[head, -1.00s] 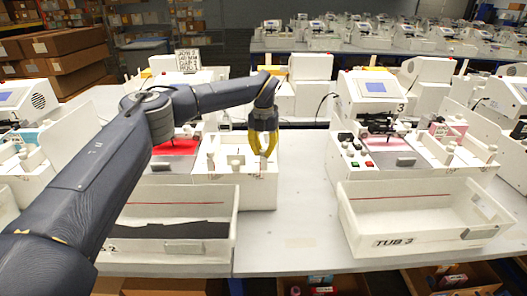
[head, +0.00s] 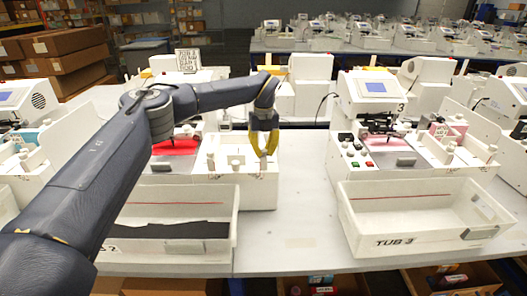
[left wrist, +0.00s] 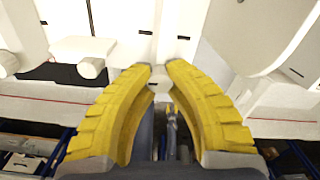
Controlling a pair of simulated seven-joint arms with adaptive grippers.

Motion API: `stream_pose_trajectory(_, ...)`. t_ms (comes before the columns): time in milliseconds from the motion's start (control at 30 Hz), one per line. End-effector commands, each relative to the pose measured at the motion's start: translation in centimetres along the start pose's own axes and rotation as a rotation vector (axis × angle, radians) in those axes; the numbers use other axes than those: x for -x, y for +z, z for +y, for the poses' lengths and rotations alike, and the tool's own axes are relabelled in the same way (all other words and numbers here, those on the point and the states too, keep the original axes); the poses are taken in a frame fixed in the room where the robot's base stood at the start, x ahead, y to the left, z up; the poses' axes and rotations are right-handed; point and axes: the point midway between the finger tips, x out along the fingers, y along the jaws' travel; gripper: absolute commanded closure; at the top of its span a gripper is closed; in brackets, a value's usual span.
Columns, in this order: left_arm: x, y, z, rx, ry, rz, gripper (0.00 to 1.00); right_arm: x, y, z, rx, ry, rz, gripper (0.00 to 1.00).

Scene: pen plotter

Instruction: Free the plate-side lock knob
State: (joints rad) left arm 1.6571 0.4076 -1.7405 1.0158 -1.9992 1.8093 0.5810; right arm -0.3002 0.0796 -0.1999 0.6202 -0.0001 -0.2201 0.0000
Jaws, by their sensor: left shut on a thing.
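My left gripper (head: 264,157) has its yellow fingers down at the right end of the white side tray (head: 245,194) of the plotter behind the left tub. In the left wrist view the fingertips (left wrist: 158,72) are closed on a small white knob (left wrist: 158,86), which shows between them. In the head view the fingers mostly hide this knob. Other white knobs, one at the tray's middle (head: 235,163) and one further left (head: 210,160), stand free of the gripper. My right gripper is not in view.
A white tub with dark sheets (head: 165,231) stands in front of this plotter. The TUB 3 bin (head: 415,222) and its plotter (head: 375,105) are to the right. Bare table (head: 300,190) lies between the two stations. A sign (head: 188,61) stands behind.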

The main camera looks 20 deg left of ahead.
Motion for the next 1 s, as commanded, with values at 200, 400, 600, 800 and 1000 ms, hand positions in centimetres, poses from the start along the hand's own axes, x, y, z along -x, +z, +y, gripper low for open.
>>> stream_pose_trajectory(200, -0.14, -0.22, -0.05, 0.007, 0.002, 0.006, 1.0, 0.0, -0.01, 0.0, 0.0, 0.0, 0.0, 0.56)
stream_pose_trajectory(400, -0.14, -0.24, -0.06, 0.006, 0.002, 0.006, 1.0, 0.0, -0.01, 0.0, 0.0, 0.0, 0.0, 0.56)
stream_pose_trajectory(600, -0.11, -0.19, -0.07, 0.006, 0.001, 0.005, 0.67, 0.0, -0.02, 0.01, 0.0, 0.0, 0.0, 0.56)
stream_pose_trajectory(800, -0.05, -0.1, -0.04, 0.006, 0.0, 0.003, 0.52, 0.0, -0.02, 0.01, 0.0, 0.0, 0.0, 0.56)
stream_pose_trajectory(1000, 0.09, -0.05, -0.03, 0.006, 0.0, 0.001, 0.52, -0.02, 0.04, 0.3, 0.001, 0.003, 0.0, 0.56)
